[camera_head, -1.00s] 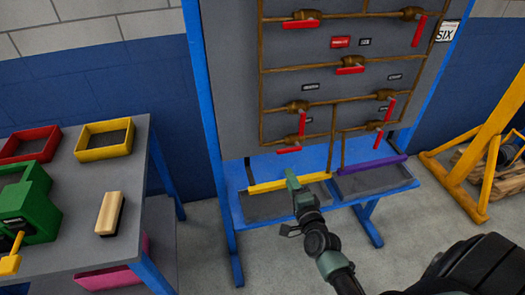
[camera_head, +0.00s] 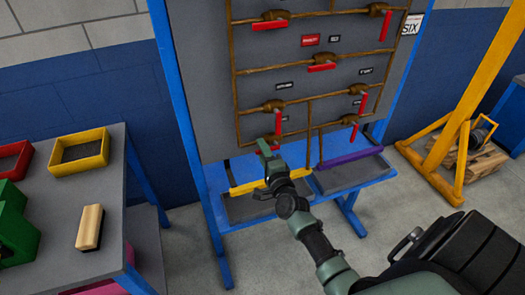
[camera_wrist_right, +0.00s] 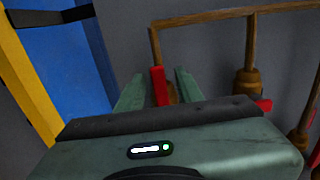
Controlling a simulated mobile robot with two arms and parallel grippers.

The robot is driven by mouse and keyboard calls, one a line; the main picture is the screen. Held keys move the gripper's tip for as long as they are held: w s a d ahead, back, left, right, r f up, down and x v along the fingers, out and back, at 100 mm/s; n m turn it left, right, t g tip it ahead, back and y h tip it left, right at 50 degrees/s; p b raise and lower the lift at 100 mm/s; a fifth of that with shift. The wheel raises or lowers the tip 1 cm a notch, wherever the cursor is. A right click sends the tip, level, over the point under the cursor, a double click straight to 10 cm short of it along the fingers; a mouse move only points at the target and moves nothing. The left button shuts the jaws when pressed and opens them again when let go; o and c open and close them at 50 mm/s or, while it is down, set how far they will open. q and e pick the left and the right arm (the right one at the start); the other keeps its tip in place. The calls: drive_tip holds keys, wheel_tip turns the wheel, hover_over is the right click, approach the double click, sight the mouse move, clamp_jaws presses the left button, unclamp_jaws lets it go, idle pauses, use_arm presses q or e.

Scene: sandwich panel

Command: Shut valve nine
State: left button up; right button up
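The panel (camera_head: 210,110) carries brown pipes with several red-handled valves. Their small labels are too small to read, so I cannot tell which is valve nine. My right gripper (camera_head: 266,147) is at the lower left of the panel, in front of the lowest left red handle (camera_head: 276,149), which it mostly hides. Just above it, another red handle (camera_head: 278,123) hangs vertically. In the right wrist view my right gripper (camera_wrist_right: 158,90) is open, and a red handle (camera_wrist_right: 158,86) shows between its fingers; contact cannot be told. My left gripper is not in view.
A yellow-edged tray (camera_head: 245,187) and a purple-edged tray (camera_head: 350,158) sit below the panel. A grey table (camera_head: 115,190) with bins and a brush (camera_head: 90,227) stands at left. A yellow frame (camera_head: 475,105) stands at right.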

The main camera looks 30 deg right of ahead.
clamp_jaws()
idle(1.3)
